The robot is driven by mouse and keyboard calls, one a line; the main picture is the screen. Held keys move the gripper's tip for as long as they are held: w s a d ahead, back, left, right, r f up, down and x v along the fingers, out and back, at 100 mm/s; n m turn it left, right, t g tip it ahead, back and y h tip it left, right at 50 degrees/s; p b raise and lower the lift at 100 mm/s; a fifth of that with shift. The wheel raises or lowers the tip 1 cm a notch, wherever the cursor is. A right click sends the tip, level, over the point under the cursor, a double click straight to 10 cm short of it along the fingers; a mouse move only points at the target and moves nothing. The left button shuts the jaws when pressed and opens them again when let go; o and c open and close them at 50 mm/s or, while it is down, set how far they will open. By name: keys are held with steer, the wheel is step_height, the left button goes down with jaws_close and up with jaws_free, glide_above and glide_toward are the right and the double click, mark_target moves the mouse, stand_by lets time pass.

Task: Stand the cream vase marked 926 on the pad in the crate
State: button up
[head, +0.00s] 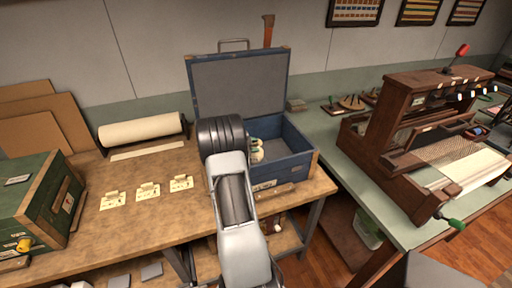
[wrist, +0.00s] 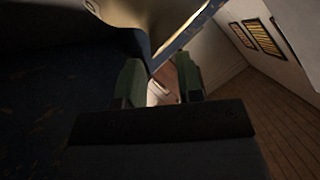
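The blue crate (head: 296,136) stands on the wooden bench with its lid (head: 238,84) raised. My arm reaches over its left side and hides part of the inside. Small cream shapes (head: 257,152) show inside beside my arm; I cannot tell whether one is the vase, and no 926 mark is readable. The pad cannot be made out. In the dark wrist view, my gripper (wrist: 160,86) has its two green fingers apart, with a gap between them and no held object clear. A blue edge with a bright strip (wrist: 188,32) lies just beyond the fingers.
Three cream cards (head: 148,191) lie on the bench left of the crate. A cream roll (head: 142,130) lies behind them. A green box (head: 38,205) stands at the left end. A wooden loom (head: 425,140) fills the green table at right.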

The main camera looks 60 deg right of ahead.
steer(key=w+a+r+n+t, duration=0.9)
steer(key=w+a+r+t, duration=0.2)
steer(key=w+a+r, duration=0.3)
steer(key=w+a+r+n+t+y, duration=0.1)
steer(key=a+r+n+t+y, duration=0.25)
steer(key=a, duration=0.55)
steer(key=w+a+f+n+t+y, duration=0.1)
steer(key=a+n+t+y, duration=0.25)
steer(key=a+n, duration=0.35)
steer(key=s+a+n+g+y, duration=0.3)
steer(key=s+a+n+y, duration=0.4)
steer(key=a, duration=0.7)
steer(key=s+a+f+n+g+h, duration=0.1)
steer(key=s+f+n+g, duration=0.1)
steer(key=s, duration=0.6)
steer(key=s+a+f+n+g+h, duration=0.1)
steer(key=s+f+n+g, duration=0.1)
steer(key=s, duration=0.6)
steer(key=shift+a+f+g, duration=0.4)
steer(key=shift+f+g, duration=0.4)
steer(key=shift+g, duration=0.2)
steer(key=shift+d+n, duration=0.1)
steer(key=shift+n, duration=0.15)
